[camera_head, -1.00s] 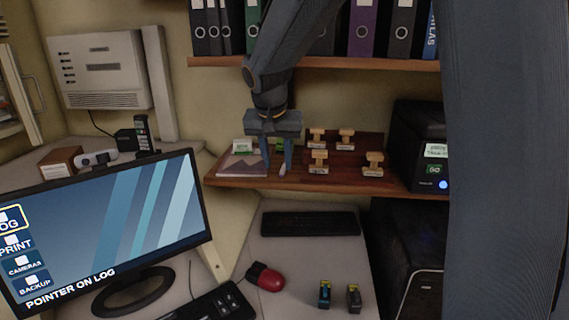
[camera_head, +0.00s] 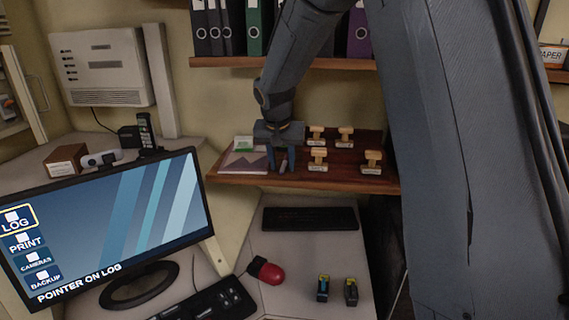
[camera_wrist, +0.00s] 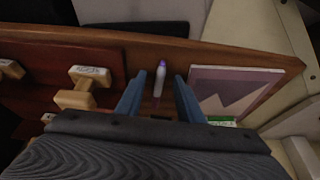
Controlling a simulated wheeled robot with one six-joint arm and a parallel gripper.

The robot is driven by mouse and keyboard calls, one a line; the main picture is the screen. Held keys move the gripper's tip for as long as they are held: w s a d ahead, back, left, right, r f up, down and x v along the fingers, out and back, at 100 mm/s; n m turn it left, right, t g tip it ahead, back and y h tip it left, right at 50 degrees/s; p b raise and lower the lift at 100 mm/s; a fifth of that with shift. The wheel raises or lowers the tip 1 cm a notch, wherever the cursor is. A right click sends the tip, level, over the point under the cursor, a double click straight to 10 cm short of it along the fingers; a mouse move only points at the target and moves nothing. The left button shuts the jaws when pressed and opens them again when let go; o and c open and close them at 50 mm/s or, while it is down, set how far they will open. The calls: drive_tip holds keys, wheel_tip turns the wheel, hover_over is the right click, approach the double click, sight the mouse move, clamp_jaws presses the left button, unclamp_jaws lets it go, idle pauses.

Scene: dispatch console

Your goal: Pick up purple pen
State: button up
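The purple pen (camera_wrist: 161,73) has a whitish body and a purple end. It lies on the brown wooden shelf (camera_wrist: 30,45), near the shelf's front edge. In the wrist view my gripper (camera_wrist: 157,84) is open, with one blue finger on each side of the pen and a gap to both. In the head view my gripper (camera_head: 281,168) points down over the shelf, and the pen shows as a small pale shape (camera_head: 283,167) between the fingers. I cannot tell exactly how high the fingertips are above the shelf.
Several wooden stamps (camera_head: 317,155) stand to the right of my gripper on the shelf. A picture-covered pad (camera_head: 240,162) lies to the left. Binders (camera_head: 253,28) fill the shelf above.

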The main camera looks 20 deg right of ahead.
clamp_jaws()
drive_tip(key=shift+r, duration=0.1)
idle(0.3)
